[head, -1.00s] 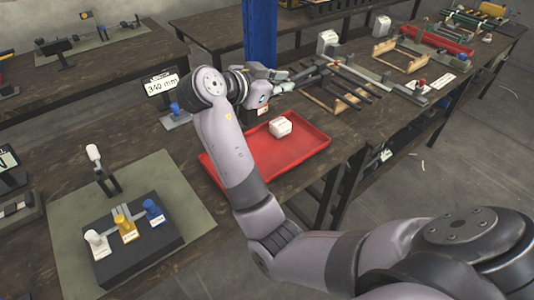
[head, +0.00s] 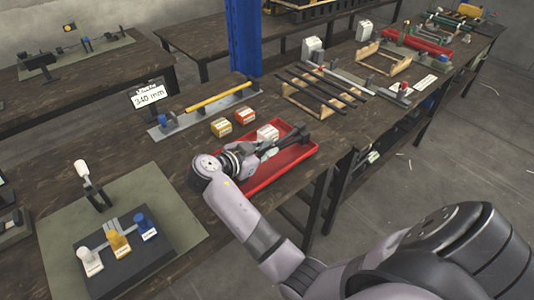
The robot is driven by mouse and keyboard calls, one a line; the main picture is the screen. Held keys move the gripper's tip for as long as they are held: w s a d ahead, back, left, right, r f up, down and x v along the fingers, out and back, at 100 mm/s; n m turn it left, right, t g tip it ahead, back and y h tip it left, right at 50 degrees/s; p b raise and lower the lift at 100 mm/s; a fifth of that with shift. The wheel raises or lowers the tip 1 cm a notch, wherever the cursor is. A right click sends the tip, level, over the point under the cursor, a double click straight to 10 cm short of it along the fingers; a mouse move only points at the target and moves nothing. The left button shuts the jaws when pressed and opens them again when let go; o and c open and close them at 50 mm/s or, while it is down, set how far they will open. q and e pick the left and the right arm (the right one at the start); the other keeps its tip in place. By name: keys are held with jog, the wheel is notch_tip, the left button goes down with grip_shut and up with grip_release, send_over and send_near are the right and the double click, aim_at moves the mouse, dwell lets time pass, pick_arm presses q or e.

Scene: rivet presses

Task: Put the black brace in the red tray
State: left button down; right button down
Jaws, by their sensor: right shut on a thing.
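My right gripper (head: 272,148) is over the red tray (head: 290,160), pointing right. It is shut on a dark piece that looks like the black brace (head: 292,140). The piece is above the tray's middle and far side; whether it touches the tray floor is hard to tell. The fingers and the dark piece blend together, so its full shape is unclear. My left gripper is out of view.
Yellow (head: 221,127) and orange (head: 244,115) labelled boxes stand just behind the tray. A fixture with a yellow rod (head: 215,103) and a 340 mm sign (head: 149,95) lie behind those. Black bars (head: 320,90) rest on a wooden rack further right. A blue post (head: 243,40) rises at the back.

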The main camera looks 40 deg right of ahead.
notch_tip(320, 180, down, 2)
jog(key=shift+f, duration=0.1)
jog(key=c, duration=1.6)
grip_release()
